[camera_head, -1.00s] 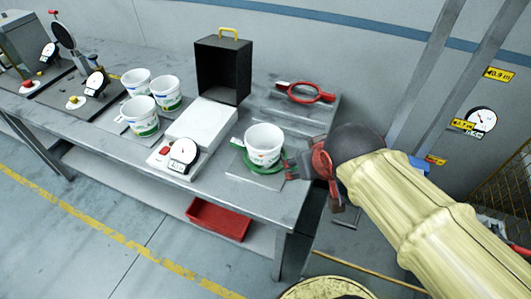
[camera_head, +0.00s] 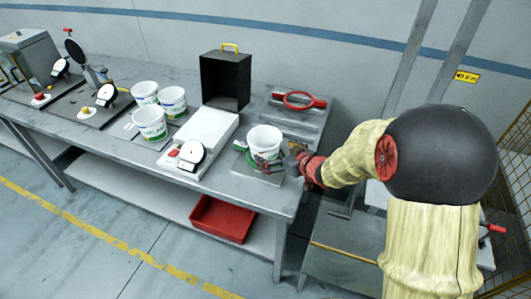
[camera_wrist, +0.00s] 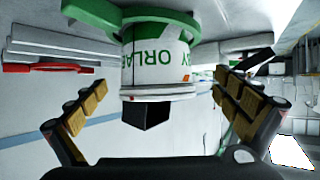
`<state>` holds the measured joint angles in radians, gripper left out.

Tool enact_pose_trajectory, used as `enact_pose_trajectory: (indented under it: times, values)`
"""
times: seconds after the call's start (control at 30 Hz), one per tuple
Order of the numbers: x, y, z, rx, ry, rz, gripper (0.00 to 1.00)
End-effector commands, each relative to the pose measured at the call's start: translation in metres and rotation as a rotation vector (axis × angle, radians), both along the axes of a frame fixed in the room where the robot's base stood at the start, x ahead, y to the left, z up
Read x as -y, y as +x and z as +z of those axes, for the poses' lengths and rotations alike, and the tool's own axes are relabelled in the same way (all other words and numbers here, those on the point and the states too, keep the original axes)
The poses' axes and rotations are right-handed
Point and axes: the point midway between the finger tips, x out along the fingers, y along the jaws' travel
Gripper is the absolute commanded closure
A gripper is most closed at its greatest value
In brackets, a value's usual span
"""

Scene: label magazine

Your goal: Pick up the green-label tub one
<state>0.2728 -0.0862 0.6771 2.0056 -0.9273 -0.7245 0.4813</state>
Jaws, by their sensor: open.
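A white tub with a green label (camera_head: 264,138) stands upright on a grey plate (camera_head: 243,168) near the right end of the bench. In the wrist view my gripper (camera_wrist: 160,95) is open, with one padded finger on each side of the tub and visible gaps.
Several other things stand left on the bench: three white tubs (camera_head: 150,122), a white scale (camera_head: 208,130) with a dial (camera_head: 190,155), and a black open box (camera_head: 225,80). A red-handled ring tool (camera_head: 300,100) lies behind the tub. A red tray (camera_head: 222,220) is on the lower shelf.

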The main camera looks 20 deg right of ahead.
Motion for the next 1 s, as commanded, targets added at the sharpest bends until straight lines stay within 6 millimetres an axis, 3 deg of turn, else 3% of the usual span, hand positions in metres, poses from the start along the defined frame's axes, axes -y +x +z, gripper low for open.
enact_pose_trajectory:
  times: [0.53,0.87,1.0]
  values:
    - [-0.018,0.057,-0.027,-0.001,-0.002,0.000,0.00]
    - [-0.020,0.063,-0.027,0.000,-0.003,-0.002,0.00]
    - [-0.020,0.063,-0.027,0.000,-0.002,-0.002,0.08]
